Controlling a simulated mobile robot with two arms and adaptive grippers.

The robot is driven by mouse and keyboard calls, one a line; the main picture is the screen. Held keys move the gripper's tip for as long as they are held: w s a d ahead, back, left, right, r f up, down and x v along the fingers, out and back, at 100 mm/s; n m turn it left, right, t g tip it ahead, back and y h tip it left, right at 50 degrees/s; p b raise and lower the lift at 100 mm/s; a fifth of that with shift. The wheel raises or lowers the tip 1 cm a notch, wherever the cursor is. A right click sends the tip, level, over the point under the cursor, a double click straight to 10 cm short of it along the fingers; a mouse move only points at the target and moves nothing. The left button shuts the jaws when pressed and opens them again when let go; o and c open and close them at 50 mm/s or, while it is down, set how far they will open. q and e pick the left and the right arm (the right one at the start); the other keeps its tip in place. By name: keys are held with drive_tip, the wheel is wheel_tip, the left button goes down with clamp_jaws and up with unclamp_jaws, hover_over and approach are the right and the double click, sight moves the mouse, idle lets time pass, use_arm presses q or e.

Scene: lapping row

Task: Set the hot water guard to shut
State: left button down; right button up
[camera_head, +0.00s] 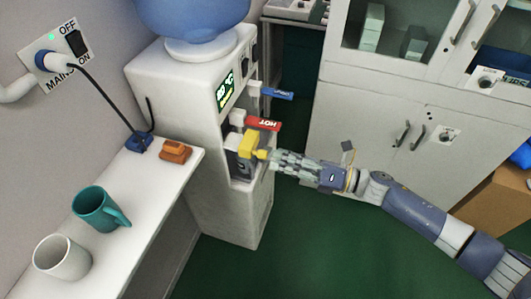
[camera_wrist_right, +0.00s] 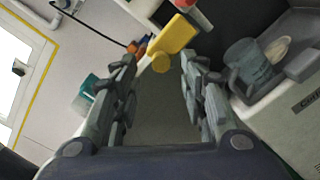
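The white water dispenser (camera_head: 165,85) stands against the wall, with a red HOT lever (camera_head: 262,123) and a blue lever (camera_head: 277,93) on its front. The yellow hot water guard (camera_head: 247,143) sits just below the red lever, with a small yellow knob (camera_head: 263,154) pointing toward my right gripper (camera_head: 274,160). In the right wrist view the guard (camera_wrist_right: 176,36) and its knob (camera_wrist_right: 161,63) lie ahead, the knob between the spread fingertips (camera_wrist_right: 158,66). The right gripper is open; I cannot tell whether it touches the knob. My left gripper is not in view.
A white shelf (camera_head: 150,205) at the left holds a teal mug (camera_head: 96,209), a white mug (camera_head: 62,257) and an orange object (camera_head: 175,151). A plug (camera_head: 53,62) sits in the wall socket. A grey cabinet (camera_head: 360,115) stands behind.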

sight(266, 155)
drive_tip(key=x, duration=0.5)
drive_tip(key=shift+w+a, duration=0.1)
clamp_jaws()
